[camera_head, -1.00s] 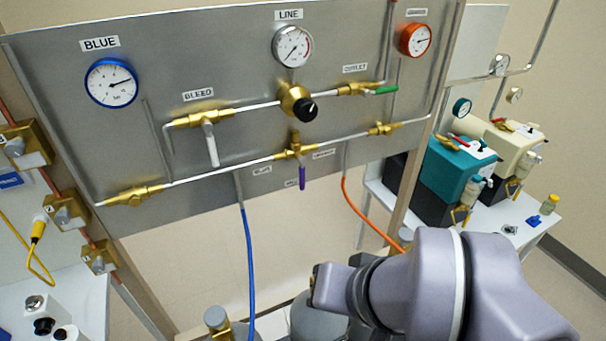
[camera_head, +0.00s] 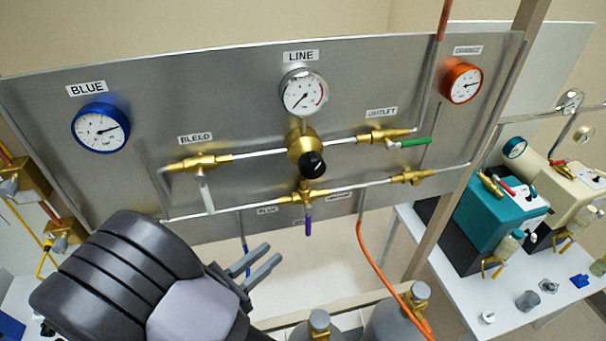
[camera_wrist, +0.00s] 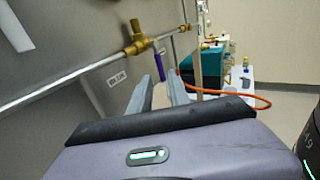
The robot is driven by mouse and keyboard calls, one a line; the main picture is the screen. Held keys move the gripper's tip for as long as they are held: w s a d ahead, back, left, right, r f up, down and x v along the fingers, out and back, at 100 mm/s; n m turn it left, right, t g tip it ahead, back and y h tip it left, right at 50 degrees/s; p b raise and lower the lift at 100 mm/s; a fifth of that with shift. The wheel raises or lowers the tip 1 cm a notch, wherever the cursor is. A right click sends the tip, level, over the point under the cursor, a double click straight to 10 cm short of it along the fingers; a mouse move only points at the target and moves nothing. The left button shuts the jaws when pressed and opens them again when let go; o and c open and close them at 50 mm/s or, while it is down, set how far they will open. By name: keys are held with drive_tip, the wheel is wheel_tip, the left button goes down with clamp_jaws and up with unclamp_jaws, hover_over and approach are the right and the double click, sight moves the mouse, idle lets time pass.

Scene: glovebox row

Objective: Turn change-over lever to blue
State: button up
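The change-over lever (camera_head: 308,226) is a purple handle hanging straight down from a brass valve (camera_head: 305,193) on the lower pipe of the grey panel. The BLUE label (camera_head: 267,210) is to its lower left. My gripper (camera_head: 272,252) is below and left of the lever, apart from it in the head view, with two parallel grey fingers spread and nothing between them. In the wrist view the lever (camera_wrist: 159,62) shows just beyond the fingertips of my gripper (camera_wrist: 164,80), and the BLUE label (camera_wrist: 117,78) is to the left.
The bleed handle (camera_head: 206,193), the regulator knob (camera_head: 312,164) and the green outlet lever (camera_head: 414,142) are on the panel above. A blue hose (camera_head: 245,245) and an orange hose (camera_head: 366,260) hang below. Gas cylinders (camera_head: 390,323) stand underneath. A bench with teal equipment (camera_head: 497,207) is at right.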

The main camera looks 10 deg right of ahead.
sight(308, 221)
drive_tip(key=b+x, duration=0.3)
drive_tip(key=x, duration=1.3)
drive_tip(key=shift+w+d+r, duration=0.1)
drive_tip(key=shift+w+d, duration=0.1)
drive_tip(key=shift+w, duration=0.25)
clamp_jaws()
idle(0.4)
